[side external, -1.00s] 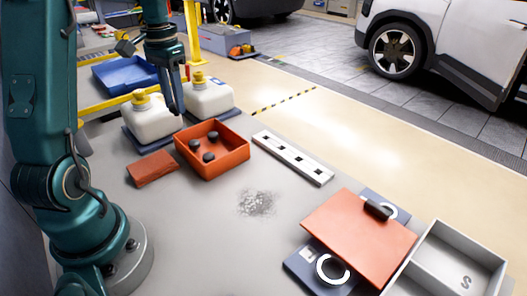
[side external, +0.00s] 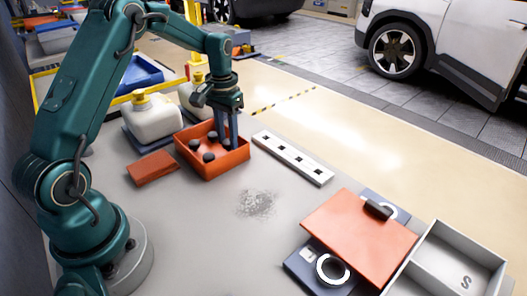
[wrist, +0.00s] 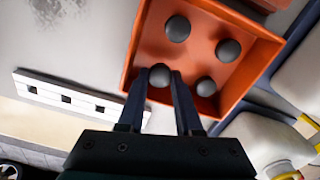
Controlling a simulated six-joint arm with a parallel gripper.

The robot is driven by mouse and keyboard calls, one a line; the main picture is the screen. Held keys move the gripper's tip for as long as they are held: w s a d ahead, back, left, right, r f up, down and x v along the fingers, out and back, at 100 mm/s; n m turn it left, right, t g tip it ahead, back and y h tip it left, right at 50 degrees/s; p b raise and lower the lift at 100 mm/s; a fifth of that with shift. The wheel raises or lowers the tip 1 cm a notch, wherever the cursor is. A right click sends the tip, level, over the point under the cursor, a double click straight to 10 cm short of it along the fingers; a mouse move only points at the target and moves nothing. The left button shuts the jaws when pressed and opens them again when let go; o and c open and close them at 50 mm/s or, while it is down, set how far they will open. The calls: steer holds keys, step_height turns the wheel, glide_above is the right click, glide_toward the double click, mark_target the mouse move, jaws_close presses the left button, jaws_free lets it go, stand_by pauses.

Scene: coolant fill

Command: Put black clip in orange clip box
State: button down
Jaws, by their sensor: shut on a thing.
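The orange clip box (side external: 226,166) stands open on the grey bench. Three round-topped black clips (side external: 208,157) sit loose on its floor; they also show in the wrist view (wrist: 178,28). My gripper (side external: 231,143) reaches down into the right part of the box. In the wrist view, my gripper (wrist: 159,73) is shut on one more black clip (wrist: 159,76), seen between the fingertips near the box wall. In the side view the held clip is mostly hidden by the fingers. I cannot tell whether it touches the floor.
A white slotted strip (side external: 293,158) lies right of the box. White jugs with yellow caps (side external: 152,118) stand behind it. An orange block (side external: 152,167) lies at left. An orange board (side external: 359,240) and a grey tray (side external: 449,263) are at front right. The bench centre is clear.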

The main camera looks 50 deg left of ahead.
mark_target(228, 141)
steer(key=shift+f, duration=0.6)
steer(key=c, duration=0.6)
jaws_free()
steer(key=shift+f, duration=0.15)
steer(key=s+d+r+t, duration=0.1)
steer(key=d+r, duration=0.1)
steer(key=r, duration=0.6)
steer(key=s+d+r, duration=0.2)
steer(key=d+r, duration=0.1)
steer(key=r, duration=0.5)
steer(key=s+d+m+t, duration=0.1)
steer(key=s+d, duration=0.2)
steer(key=s, duration=0.1)
steer(key=s+d+f+m+t, duration=0.1)
steer(key=s+d+t, duration=0.1)
steer(key=s, duration=0.3)
steer(key=s+d+f+m+t, duration=0.1)
steer(key=s+d, duration=0.3)
steer(key=s, duration=0.1)
steer(key=shift+d+t, duration=0.3)
